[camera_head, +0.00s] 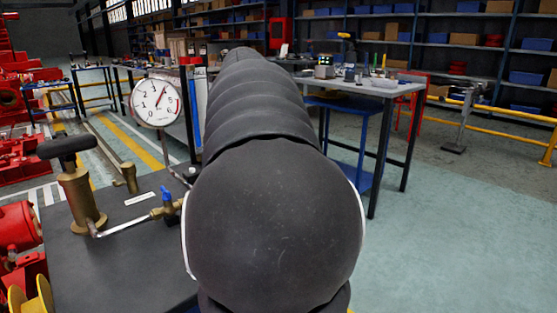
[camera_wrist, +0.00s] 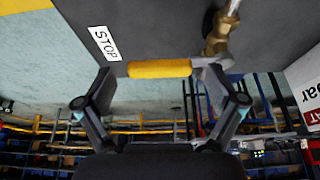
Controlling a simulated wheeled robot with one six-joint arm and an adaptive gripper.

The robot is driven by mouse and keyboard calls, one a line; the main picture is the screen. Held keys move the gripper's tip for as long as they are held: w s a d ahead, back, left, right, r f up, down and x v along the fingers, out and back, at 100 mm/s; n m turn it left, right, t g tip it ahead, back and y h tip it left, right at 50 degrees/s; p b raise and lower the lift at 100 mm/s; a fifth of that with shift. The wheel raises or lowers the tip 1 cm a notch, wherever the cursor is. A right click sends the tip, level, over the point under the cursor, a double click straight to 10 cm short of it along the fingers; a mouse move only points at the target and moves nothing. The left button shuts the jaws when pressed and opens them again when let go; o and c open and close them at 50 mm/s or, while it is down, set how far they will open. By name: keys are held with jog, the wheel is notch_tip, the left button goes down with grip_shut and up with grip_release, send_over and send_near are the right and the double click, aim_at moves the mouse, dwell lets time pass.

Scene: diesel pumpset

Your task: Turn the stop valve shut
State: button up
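The stop valve shows in the wrist view as a yellow lever grip (camera_wrist: 160,69) on a grey arm beside a brass valve body (camera_wrist: 217,38). The lever lies across the picture, along the edge of a dark plate with a white STOP label (camera_wrist: 104,43). My gripper (camera_wrist: 160,76) is open. Its two fingers are spread wide, one near each end of the yellow grip, with no clear grasp on it. In the head view my arm hides the stop valve and my gripper.
In the head view, a dark bench top (camera_head: 110,265) carries a brass cylinder with a black T-handle (camera_head: 75,190), a small blue-handled valve (camera_head: 166,198) and a round gauge (camera_head: 155,102). A grey workbench (camera_head: 345,86) stands behind.

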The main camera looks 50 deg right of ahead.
jog(key=shift+r, duration=0.1)
jog(key=v, duration=1.1)
jog(key=shift+r, duration=0.35)
jog(key=shift+a, duration=0.2)
